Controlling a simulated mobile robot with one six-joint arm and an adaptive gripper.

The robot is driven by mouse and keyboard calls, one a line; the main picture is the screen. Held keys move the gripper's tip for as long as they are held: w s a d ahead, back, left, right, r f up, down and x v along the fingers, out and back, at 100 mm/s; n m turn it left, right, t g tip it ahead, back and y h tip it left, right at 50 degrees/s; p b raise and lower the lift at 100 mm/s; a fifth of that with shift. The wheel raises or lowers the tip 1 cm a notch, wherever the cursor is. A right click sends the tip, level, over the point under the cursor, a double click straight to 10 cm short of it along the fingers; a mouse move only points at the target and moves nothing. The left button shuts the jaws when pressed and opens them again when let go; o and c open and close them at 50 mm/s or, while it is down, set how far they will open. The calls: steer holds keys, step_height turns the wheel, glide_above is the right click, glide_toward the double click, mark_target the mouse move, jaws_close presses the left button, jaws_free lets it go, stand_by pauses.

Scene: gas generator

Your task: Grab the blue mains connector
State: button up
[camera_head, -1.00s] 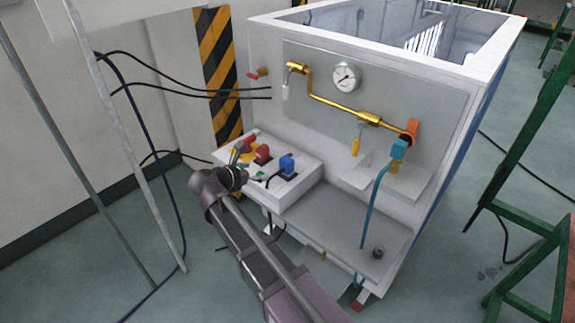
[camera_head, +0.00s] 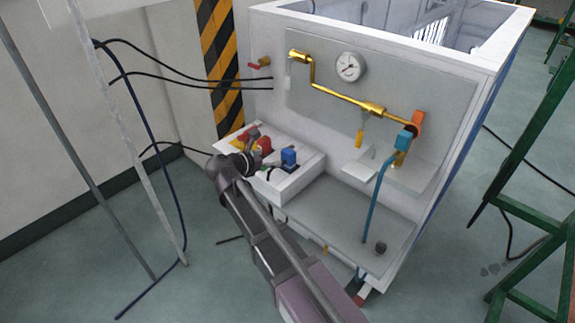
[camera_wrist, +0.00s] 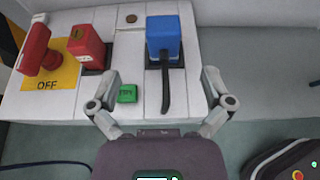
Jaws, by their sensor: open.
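The blue mains connector (camera_head: 289,157) stands upright on the white control box (camera_head: 296,184) at the front of the machine. In the wrist view the blue connector (camera_wrist: 164,40) is beyond the fingers, slightly right of the middle, with a black lead or lever hanging down from it toward me. My gripper (camera_wrist: 160,95) is open and empty, its two fingers spread on either side of the connector's lower end, not touching it as far as I can see. In the head view my gripper (camera_head: 256,158) is just left of the connector, and my wrist hides part of the box.
Left of the connector are a red connector (camera_wrist: 88,48), a red switch (camera_wrist: 36,50) on a yellow OFF plate and a green button (camera_wrist: 128,93). A gold pipe (camera_head: 345,101), a gauge (camera_head: 350,67) and a blue hose (camera_head: 374,195) are on the machine. A green frame (camera_head: 530,218) stands right.

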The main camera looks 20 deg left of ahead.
mark_target(285, 154)
steer(key=shift+b+x, duration=0.5)
steer(key=shift+x, duration=1.55)
steer(key=shift+b+x, duration=0.95)
steer(key=shift+x, duration=1.65)
steer(key=shift+s+d, duration=0.1)
steer(key=shift+d, duration=0.05)
steer(key=c, duration=1.3)
